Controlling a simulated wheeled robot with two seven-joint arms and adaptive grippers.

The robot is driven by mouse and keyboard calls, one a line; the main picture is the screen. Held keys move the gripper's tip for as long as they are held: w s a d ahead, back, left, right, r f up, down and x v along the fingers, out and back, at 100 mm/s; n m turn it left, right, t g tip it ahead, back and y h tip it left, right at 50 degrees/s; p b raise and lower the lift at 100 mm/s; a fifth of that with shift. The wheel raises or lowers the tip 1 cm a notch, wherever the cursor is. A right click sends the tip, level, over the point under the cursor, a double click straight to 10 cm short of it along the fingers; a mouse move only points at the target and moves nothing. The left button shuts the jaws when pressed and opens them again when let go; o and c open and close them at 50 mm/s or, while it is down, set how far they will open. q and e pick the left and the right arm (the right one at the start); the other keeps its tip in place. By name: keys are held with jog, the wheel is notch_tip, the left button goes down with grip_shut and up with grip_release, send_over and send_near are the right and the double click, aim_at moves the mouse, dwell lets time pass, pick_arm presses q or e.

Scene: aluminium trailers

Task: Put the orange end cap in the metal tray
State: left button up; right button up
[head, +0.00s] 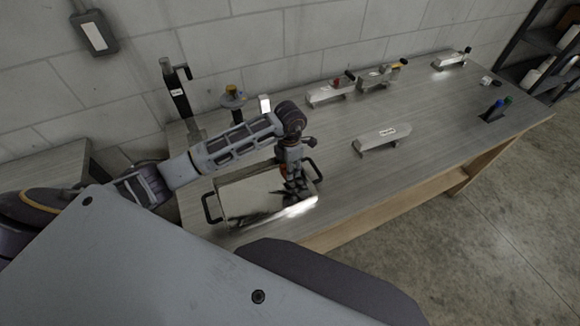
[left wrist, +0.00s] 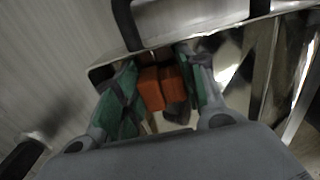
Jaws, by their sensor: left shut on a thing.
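The metal tray (head: 238,196) is a shallow shiny box with dark handles at its ends, near the left end of the bench. My left gripper (head: 296,186) points down over the tray's right end, by the handle. In the left wrist view the orange end cap (left wrist: 161,88) is between the green-padded fingers, and the gripper is shut on it. The cap is close to the tray's end wall; I cannot tell if it touches the tray. In the head view the cap is mostly hidden by the gripper. My right gripper is not in view.
A labelled grey metal part (head: 382,137) lies right of the tray. Clamp-like tools (head: 330,92) stand along the back wall, and a dark upright stand (head: 180,95) is behind the tray. Blue and green items (head: 497,108) sit at the far right.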

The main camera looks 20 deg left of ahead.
pick_arm(q)
jog(key=o, duration=0.9)
jog(key=shift+f, duration=0.1)
notch_tip(320, 180, up, 12)
jog(key=b, duration=0.1)
dwell(0.4)
dwell(0.3)
